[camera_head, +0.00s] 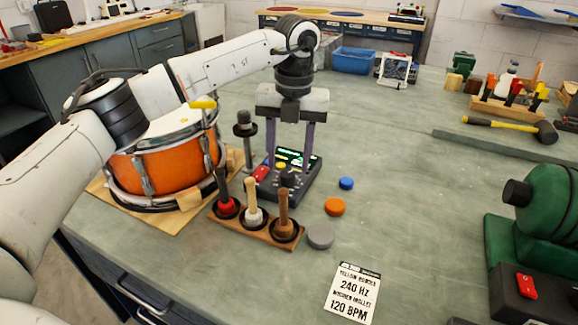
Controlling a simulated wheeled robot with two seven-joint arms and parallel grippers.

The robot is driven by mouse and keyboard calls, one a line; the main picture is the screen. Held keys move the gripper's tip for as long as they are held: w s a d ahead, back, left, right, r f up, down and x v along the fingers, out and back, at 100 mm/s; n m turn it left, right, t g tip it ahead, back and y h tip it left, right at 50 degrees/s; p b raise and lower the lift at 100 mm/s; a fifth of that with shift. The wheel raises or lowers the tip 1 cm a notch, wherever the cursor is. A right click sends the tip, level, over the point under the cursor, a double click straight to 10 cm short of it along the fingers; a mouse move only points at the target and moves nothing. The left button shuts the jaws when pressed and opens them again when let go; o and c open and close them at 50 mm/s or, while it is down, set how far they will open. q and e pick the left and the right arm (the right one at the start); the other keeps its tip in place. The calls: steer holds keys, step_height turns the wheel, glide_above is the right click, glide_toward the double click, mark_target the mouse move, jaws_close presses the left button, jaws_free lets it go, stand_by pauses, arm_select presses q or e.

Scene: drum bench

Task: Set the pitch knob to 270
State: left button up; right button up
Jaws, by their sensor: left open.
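The dark control box (291,180) with a lit green display (291,157) stands on the bench, right of the orange drum (168,165). My right gripper is not in view.
A wooden rack (258,232) with several mallets stands in front of the box. A printed card (353,292) lies near the front edge. A green machine (545,215) stands at right.

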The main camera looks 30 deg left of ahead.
mark_target(288, 174)
arm_select(q)
step_height(288, 174, down, 2)
steer(key=shift+a+f, duration=0.1)
steer(key=shift+f, duration=0.45)
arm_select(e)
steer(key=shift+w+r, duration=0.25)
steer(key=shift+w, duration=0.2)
arm_select(q)
steer(key=shift+c, duration=0.5)
steer(key=c, duration=1)
steer(key=shift+o, duration=0.2)
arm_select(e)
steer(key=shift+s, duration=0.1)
